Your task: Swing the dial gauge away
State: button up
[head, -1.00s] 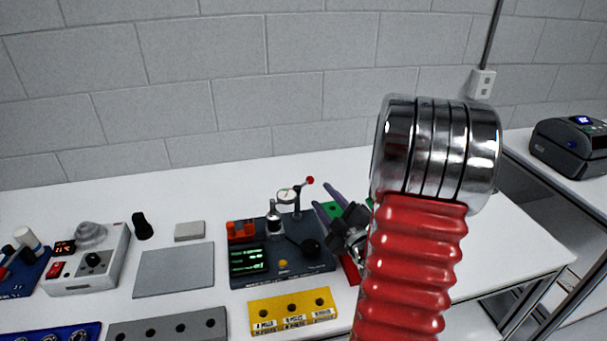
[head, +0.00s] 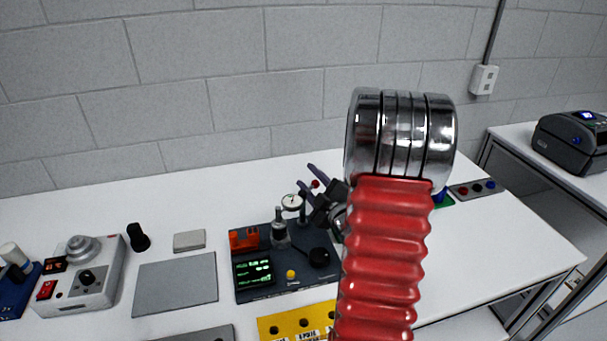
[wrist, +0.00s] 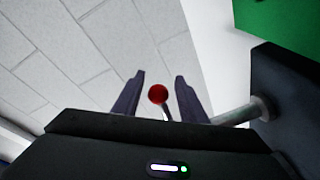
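The dial gauge (head: 292,202) is a small round white dial on a post at the back of the dark grey test station (head: 290,294). Its lever ends in a red ball, which shows in the head view (head: 315,184) just by my fingers. In the wrist view the red ball (wrist: 158,94) sits between my two purple-grey fingers, with gaps on both sides. My gripper (head: 306,175) is open around the ball and does not touch it in the wrist view. Part of the gauge post is hidden behind my gripper.
A dark knob (head: 319,257), a yellow button (head: 290,274) and an orange block (head: 244,239) are on the station. A yellow block with holes (head: 290,326) stands in front. A grey plate (head: 176,283) and a heater-like box (head: 85,278) lie left. The wall is behind.

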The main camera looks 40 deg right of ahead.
jog(key=shift+w+d, duration=0.25)
jog(key=shift+w, duration=0.3)
jog(key=shift+c, duration=0.5)
grip_shut()
jog(key=shift+s+d, duration=0.1)
jog(key=shift+d, duration=0.05)
